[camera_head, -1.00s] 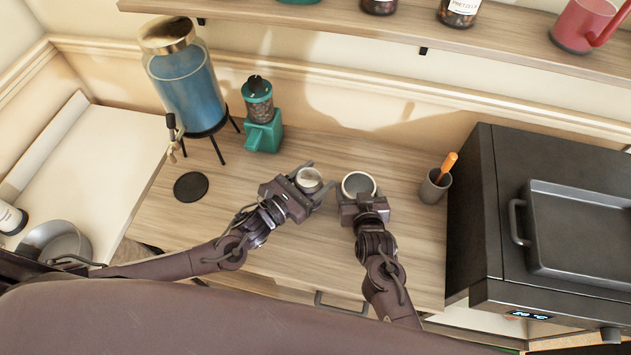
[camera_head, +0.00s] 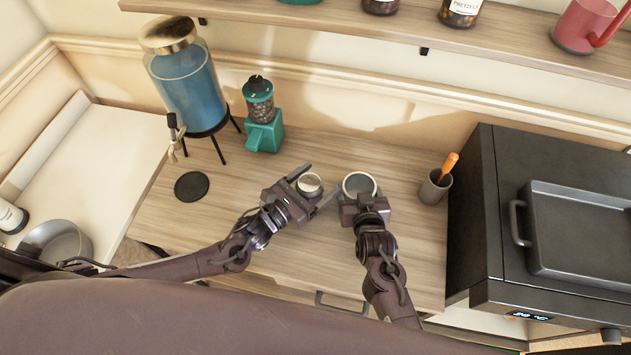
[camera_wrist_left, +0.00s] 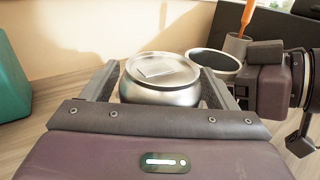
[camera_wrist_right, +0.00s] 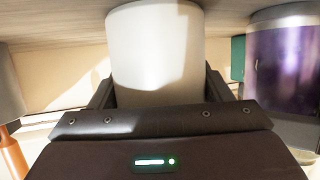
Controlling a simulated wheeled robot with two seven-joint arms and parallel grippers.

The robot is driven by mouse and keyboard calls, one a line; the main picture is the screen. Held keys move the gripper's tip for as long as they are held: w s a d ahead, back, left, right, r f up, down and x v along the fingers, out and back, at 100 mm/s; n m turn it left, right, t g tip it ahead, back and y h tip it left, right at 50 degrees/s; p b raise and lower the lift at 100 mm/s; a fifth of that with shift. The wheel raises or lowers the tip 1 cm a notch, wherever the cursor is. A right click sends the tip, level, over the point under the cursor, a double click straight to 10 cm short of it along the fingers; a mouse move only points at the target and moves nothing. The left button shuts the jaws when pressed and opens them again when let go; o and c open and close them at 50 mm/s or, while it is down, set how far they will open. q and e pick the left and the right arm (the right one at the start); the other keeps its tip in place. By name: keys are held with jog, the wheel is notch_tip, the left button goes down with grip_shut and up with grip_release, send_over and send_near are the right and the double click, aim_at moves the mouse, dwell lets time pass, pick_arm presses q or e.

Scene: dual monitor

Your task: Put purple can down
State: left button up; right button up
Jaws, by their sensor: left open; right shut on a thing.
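The purple can (camera_head: 309,183) stands upright on the wooden counter, its silver lid up. My left gripper (camera_head: 314,184) is open, with a finger on either side of the can; the left wrist view shows the can's silver top (camera_wrist_left: 160,75) between the fingers. I cannot tell whether a finger touches it. My right gripper (camera_head: 360,194) is shut on a white cup (camera_wrist_right: 158,60), just right of the can; the cup's dark inside shows from above.
A black coaster (camera_head: 191,186) lies on the counter at left. Behind stand a blue drink dispenser (camera_head: 186,85) and a green grinder (camera_head: 264,135). A grey holder (camera_head: 434,188) with an orange-handled tool and a black oven (camera_head: 480,220) are at right. Counter between coaster and can is clear.

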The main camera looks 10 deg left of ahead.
pick_arm(q)
jog(key=v, duration=1.1)
jog(key=shift+r, duration=0.1)
jog(key=shift+o, duration=0.4)
jog(key=shift+s+a, duration=0.15)
jog(key=shift+s, duration=0.25)
jog(key=shift+d+r+n, duration=0.1)
jog(key=shift+d+n, duration=0.2)
jog(key=shift+n, duration=0.4)
jog(key=d+r+n+t+y, duration=0.1)
jog(key=d+n+y, duration=0.35)
jog(key=n, duration=1.05)
jog(key=d+r+n+t+y, duration=0.1)
jog(key=d+n+t+y, duration=0.3)
jog(key=n, duration=1.2)
jog(key=w+a+f+n+g+y, duration=0.1)
jog(key=w+n, duration=0.2)
jog(key=n, duration=0.1)
jog(key=w+a+f+n+g+y, duration=0.1)
jog(key=w+n+g+y, duration=0.1)
jog(key=w+n, duration=0.2)
jog(key=w+a+f+n+g+y, duration=0.1)
jog(key=w+a+n, duration=0.1)
jog(key=w+n, duration=0.1)
jog(key=shift+w+n+g+y, duration=0.2)
jog(key=shift+n+g+y, duration=0.1)
jog(key=shift+n, duration=0.5)
jog(key=shift+r, duration=0.15)
jog(key=c, duration=1.4)
notch_tip(320, 180, up, 10)
